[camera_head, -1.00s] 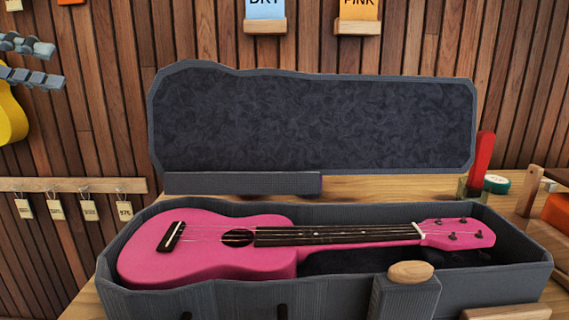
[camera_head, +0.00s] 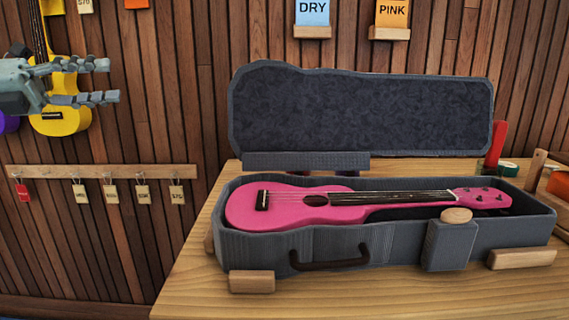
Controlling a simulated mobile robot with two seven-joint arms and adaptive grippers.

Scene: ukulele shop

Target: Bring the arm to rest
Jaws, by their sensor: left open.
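My left gripper (camera_head: 100,82) is at the upper left of the head view, open and empty. Its two fingers point right, in front of a yellow ukulele (camera_head: 62,112) on the wall. It is well apart from the grey case (camera_head: 310,248) on the table. The case stands open with its lid (camera_head: 360,110) up at the back. A pink ukulele (camera_head: 290,208) lies inside, its neck to the right. My right gripper is not in view.
The wooden table (camera_head: 400,295) has a bare front strip. Wooden blocks (camera_head: 252,281) sit against the case. A red-handled tool (camera_head: 496,142) and a green roll (camera_head: 508,169) stand behind right. A peg rail (camera_head: 100,171) with price tags runs along the wall. Signs DRY (camera_head: 312,12) and PINK (camera_head: 391,14) hang above.

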